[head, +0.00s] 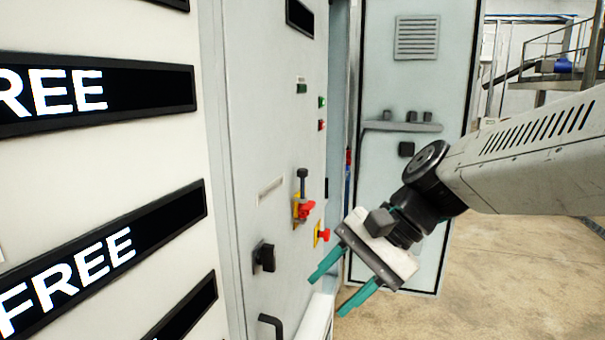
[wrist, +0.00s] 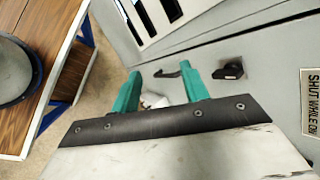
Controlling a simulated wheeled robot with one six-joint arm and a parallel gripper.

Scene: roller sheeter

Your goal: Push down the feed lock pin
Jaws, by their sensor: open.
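On the cabinet front in the head view, a dark upright pin or lever (head: 302,183) stands over a red part on a yellow plate; no label shows, so I cannot tell if it is the feed lock pin. A red button on yellow (head: 322,235) is below it to the right. My gripper (head: 328,296) has two teal fingers spread apart with nothing between them. It is lower than the lever, in front of the cabinet, pointing down and left. In the wrist view my gripper (wrist: 161,72) is also open; the lever cannot be made out there.
A black rotary knob (head: 264,256) and a black handle (head: 271,324) project from the cabinet; the knob also shows in the wrist view (wrist: 230,71). A wooden-topped table (wrist: 45,60) is at the wrist view's left. A grey cabinet (head: 400,200) stands behind. Open floor lies right.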

